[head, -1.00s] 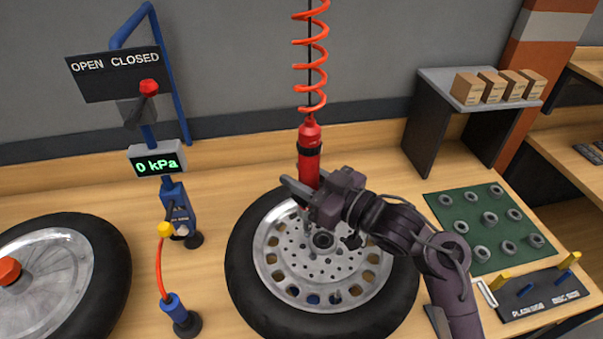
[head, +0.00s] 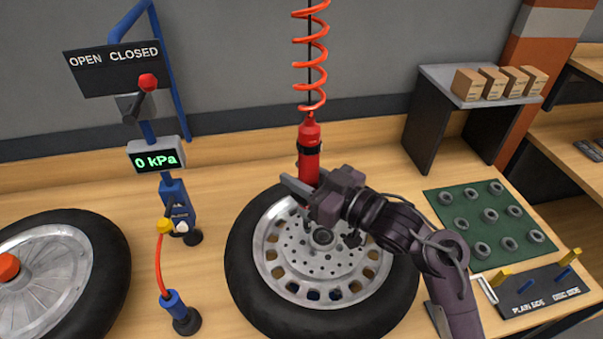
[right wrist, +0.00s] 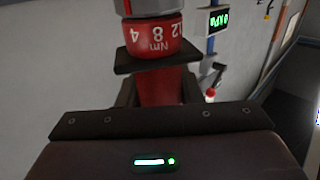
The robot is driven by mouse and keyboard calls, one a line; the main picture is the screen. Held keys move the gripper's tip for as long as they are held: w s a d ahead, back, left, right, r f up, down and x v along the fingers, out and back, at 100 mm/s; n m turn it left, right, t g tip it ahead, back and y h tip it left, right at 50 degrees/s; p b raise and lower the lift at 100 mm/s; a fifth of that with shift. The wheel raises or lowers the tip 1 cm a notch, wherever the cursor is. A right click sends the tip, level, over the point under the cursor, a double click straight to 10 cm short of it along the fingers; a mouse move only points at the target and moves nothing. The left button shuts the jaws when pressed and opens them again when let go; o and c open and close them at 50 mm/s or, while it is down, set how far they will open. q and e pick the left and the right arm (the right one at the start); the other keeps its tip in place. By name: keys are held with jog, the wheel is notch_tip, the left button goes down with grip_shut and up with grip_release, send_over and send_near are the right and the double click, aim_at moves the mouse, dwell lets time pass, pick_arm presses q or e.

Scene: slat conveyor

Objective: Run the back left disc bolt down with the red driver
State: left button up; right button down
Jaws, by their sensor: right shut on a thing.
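The red driver (head: 309,150) hangs upright from an orange coiled hose, over the back left part of the wheel's hub. My right gripper (head: 303,188) is shut on the driver's lower body. In the right wrist view the driver (right wrist: 155,45) stands between the jaws, with a red dial marked Nm. The wheel (head: 247,270) lies flat on the bench with a silver hub and a ring of bolts (head: 327,257) around its center. The back left bolt and the driver's tip are hidden behind my gripper. My left gripper is not in view.
A second wheel (head: 110,265) lies at the left. A blue post with a 0 kPa display (head: 156,159) and an OPEN CLOSED sign (head: 113,68) stands behind. A green mat (head: 455,208) with several dark rings lies at the right, near a labelled rack (head: 540,295).

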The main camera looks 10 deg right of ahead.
aim_at(302, 154)
jog(key=shift+f+b, duration=0.35)
jog(key=shift+f, duration=0.4)
dwell(0.7)
dwell(0.5)
jog(key=shift+p, duration=0.3)
jog(key=shift+r, duration=0.1)
jog(key=shift+r+p, duration=0.75)
jog(key=shift+p, duration=0.25)
dwell(0.6)
notch_tip(302, 154, up, 6)
jog(key=p, duration=0.5)
jog(key=shift+f, duration=0.2)
jog(key=shift+s+f, duration=0.1)
jog(key=shift+f, duration=0.05)
dwell(0.4)
